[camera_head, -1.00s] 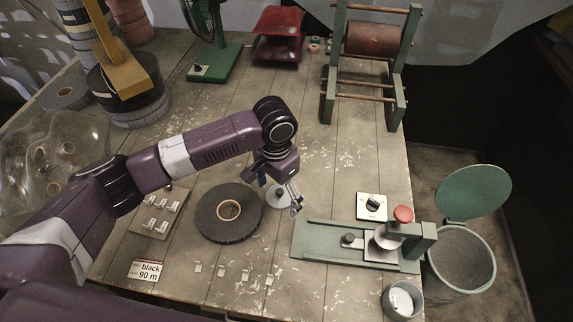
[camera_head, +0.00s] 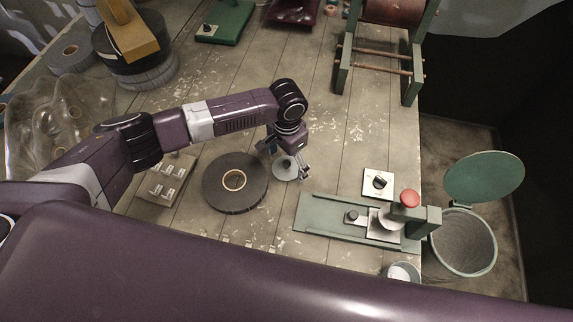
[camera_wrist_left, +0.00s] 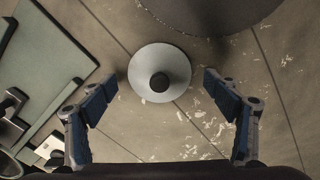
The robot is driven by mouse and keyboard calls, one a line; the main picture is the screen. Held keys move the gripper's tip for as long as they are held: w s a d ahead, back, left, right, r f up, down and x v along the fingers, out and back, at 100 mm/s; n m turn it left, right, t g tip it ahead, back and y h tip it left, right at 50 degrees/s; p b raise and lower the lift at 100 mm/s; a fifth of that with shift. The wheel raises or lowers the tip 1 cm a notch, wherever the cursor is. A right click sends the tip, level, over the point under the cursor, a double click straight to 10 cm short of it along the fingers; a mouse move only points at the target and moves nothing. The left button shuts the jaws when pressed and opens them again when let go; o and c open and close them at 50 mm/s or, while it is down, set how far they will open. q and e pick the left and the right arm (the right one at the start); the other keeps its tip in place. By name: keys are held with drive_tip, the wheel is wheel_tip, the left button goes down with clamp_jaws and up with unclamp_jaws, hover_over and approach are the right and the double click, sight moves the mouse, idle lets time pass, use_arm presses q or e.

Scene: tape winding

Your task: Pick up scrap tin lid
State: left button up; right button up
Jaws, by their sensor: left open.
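The lid (camera_head: 283,174) is a small pale grey disc with a dark round knob. It lies flat on the workbench, just right of the large black tape roll (camera_head: 212,186). In the left wrist view the lid (camera_wrist_left: 148,73) shows whole from above, with its knob near the middle. My left gripper (camera_head: 288,162) is over the lid, pointing down, and partly hides it in the head view. Its two fingers (camera_wrist_left: 160,86) are spread wide, one to each side of the lid in the wrist view, with nothing held. My right gripper is out of view.
A green press (camera_head: 335,214) with a red knob stands right of the lid, near a switch plate (camera_head: 378,183). A small open tin (camera_head: 403,271) is at the front right. A bin with a raised green lid (camera_head: 484,178) stands off the bench. A large purple part of mine covers the front.

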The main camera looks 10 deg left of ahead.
use_arm(q)
drive_tip(key=shift+f, duration=0.2)
drive_tip(key=c, duration=1)
drive_tip(key=shift+c, duration=0.3)
drive_tip(key=shift+r, duration=0.15)
